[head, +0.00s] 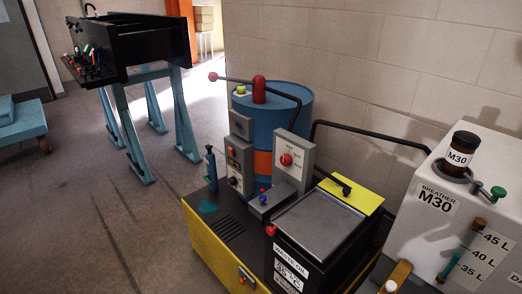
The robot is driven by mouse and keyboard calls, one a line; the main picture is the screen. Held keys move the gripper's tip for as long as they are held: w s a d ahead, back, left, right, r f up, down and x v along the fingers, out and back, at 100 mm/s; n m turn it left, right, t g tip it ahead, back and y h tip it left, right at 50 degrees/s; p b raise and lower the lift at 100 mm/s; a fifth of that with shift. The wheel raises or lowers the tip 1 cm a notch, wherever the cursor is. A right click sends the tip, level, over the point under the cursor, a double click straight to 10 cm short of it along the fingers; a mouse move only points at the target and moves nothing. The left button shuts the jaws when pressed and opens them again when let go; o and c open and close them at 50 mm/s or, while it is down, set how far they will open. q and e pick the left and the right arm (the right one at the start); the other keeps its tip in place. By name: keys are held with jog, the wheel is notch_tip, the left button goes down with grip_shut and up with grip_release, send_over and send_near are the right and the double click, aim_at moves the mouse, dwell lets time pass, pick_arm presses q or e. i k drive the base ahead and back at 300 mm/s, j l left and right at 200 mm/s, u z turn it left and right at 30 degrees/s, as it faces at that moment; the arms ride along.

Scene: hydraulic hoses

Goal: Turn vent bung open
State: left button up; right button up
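A blue drum (284,105) stands upright on a yellow-sided cart near the middle of the head view. A small yellow cap (241,90) sits at the left of its top and looks like the vent bung. It is too small to tell whether it is turned open or shut. Neither of my grippers is in view.
The yellow cart (221,250) also carries grey control boxes (294,158) and a black waste oil bin (318,235). A white tank (452,215) marked M30 stands at right. A black bench (150,42) on blue legs is at back left.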

aim_at(240, 89)
jog(key=i+j+u, duration=0.4)
jog(key=j, duration=0.3)
jog(key=i+j+u, duration=0.85)
jog(key=i, duration=0.4)
jog(key=i+j, duration=0.1)
jog(key=i, duration=0.7)
jog(key=i+j+z, duration=0.1)
jog(key=i, duration=0.7)
jog(key=i+l+z, duration=0.15)
jog(key=i+z, duration=0.15)
jog(key=z, duration=0.15)
jog(key=i+z, duration=0.35)
jog(key=z, duration=0.15)
jog(key=i+z, duration=0.45)
jog(key=i+j+z, duration=0.2)
jog(key=z, duration=0.3)
